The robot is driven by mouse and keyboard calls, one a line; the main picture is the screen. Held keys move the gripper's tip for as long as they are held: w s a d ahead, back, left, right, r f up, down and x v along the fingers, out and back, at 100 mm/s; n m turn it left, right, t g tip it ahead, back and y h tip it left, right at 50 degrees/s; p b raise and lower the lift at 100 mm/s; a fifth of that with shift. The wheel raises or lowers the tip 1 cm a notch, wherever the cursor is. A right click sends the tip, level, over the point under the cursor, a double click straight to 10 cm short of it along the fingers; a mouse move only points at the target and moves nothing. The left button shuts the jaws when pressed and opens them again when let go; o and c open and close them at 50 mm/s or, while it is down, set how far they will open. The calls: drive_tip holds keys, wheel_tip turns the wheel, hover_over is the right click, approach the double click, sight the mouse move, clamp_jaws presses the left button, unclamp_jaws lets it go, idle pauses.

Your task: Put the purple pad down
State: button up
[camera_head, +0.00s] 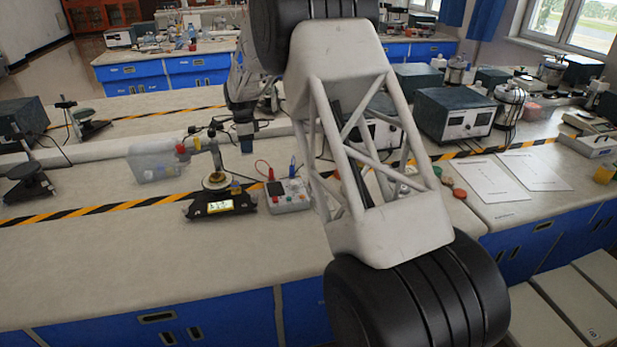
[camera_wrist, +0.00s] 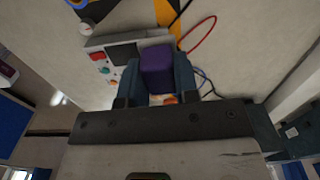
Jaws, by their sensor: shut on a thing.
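The purple pad (camera_wrist: 157,68) is a small purple block in the wrist view. It sits between the two dark blue-grey fingers of my gripper (camera_wrist: 157,82), which is shut on it. Below it in that view is a grey device with a dark screen and coloured buttons (camera_wrist: 98,44). In the head view my gripper (camera_head: 245,138) is small and far, above the bench behind a balance. I cannot make out the pad clearly there, and the gap between the pad and the bench is hard to judge.
A clear plastic bin (camera_head: 155,162) is to the left. Striped tape (camera_head: 90,214) crosses the bench. Bare bench top (camera_head: 120,255) lies in front.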

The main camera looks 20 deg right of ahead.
drive_tip(key=w+d+f, duration=0.1)
drive_tip(key=d+f, duration=0.1)
drive_tip(key=d, duration=0.9)
drive_tip(key=d+f, duration=0.3)
drive_tip(key=d, duration=0.9)
drive_tip(key=shift+w, duration=0.4)
drive_tip(key=shift+f, duration=3.05)
drive_tip(key=shift+f, duration=1.85)
drive_tip(key=shift+f, duration=0.15)
drive_tip(key=o, duration=1)
drive_tip(key=shift+c, duration=0.2)
wheel_tip(320, 180, up, 12)
